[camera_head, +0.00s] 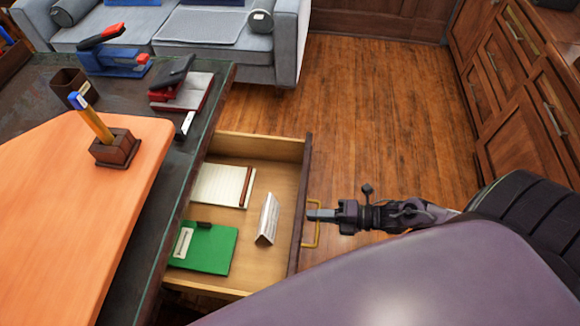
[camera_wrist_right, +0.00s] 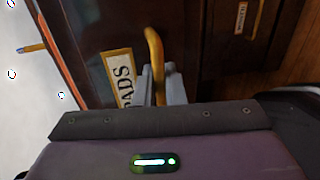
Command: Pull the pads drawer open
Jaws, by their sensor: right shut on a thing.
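The pads drawer (camera_head: 268,190) stands pulled out from the dark desk, and its light wood inside shows in the head view. A white label (camera_wrist_right: 120,76) reading PADS is on its front in the right wrist view. The brass handle (camera_head: 314,238) is on the drawer front; it also shows in the right wrist view (camera_wrist_right: 153,45). My right gripper (camera_head: 318,214) is shut on the handle, with its fingers (camera_wrist_right: 162,84) on both sides of the bar. My left gripper is not in view.
Wood floor (camera_head: 375,110) is clear between the drawer and cabinets (camera_head: 520,95).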

